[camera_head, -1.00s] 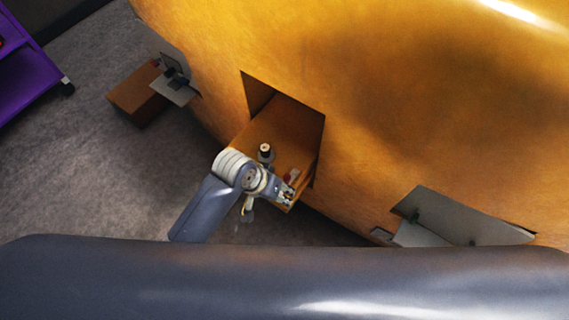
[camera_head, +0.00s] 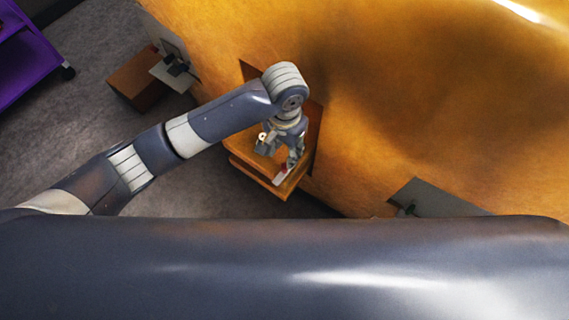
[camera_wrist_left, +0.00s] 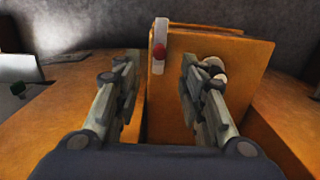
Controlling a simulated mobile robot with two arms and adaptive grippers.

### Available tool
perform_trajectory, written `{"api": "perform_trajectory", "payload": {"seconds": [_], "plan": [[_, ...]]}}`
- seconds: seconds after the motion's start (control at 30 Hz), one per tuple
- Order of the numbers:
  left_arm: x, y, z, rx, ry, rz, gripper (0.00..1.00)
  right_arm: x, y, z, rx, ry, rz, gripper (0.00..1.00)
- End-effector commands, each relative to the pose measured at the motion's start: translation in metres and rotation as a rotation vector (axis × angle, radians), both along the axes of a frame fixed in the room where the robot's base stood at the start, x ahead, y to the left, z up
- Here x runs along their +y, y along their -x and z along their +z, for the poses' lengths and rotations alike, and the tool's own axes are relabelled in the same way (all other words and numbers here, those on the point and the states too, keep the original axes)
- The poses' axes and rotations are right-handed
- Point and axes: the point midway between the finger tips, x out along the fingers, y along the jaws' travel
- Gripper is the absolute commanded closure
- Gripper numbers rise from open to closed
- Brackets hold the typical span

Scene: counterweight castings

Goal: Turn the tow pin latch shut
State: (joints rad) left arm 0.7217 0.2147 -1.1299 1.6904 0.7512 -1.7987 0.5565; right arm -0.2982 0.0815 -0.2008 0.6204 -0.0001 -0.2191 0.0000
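The tow pin latch (camera_wrist_left: 159,42) shows in the left wrist view as a pale upright strip with a red knob, at the left edge of an orange block (camera_wrist_left: 230,45). In the head view the red and white latch (camera_head: 281,174) lies on the orange block (camera_head: 262,178) in the recess of the big orange casting. My left gripper (camera_head: 292,162) is above the block, close to the latch. In the wrist view its fingers (camera_wrist_left: 159,66) stand apart, with the latch in the gap between them. I cannot tell whether they touch it. A pale round part (camera_wrist_left: 213,68) is partly hidden behind the right finger.
The big orange casting (camera_head: 420,110) fills the upper right. A grey bracket (camera_head: 440,200) sits at its lower right. A brown block (camera_head: 135,80) with a grey plate is at the upper left, near a purple cart (camera_head: 28,55).

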Motion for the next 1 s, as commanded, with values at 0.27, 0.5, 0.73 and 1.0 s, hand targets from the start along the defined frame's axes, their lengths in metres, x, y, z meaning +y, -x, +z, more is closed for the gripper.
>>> {"api": "perform_trajectory", "payload": {"seconds": [0.27, 0.5, 0.73, 1.0], "plan": [[0.001, 0.002, -0.052, 0.004, -0.002, 0.001, 0.62, 0.0, 0.001, 0.002, 0.001, 0.0, 0.0, 0.6], [0.0, 0.001, -0.088, 0.001, 0.001, 0.0, 0.62, 0.0, 0.001, 0.003, 0.002, 0.0, -0.001, 0.6], [0.0, 0.001, -0.099, 0.0, 0.003, -0.001, 0.62, 0.0, 0.002, 0.003, 0.003, 0.001, -0.001, 0.6], [0.0, 0.001, -0.099, 0.0, 0.003, -0.001, 0.76, 0.0, 0.002, 0.003, 0.004, 0.0, -0.002, 0.6]]}}
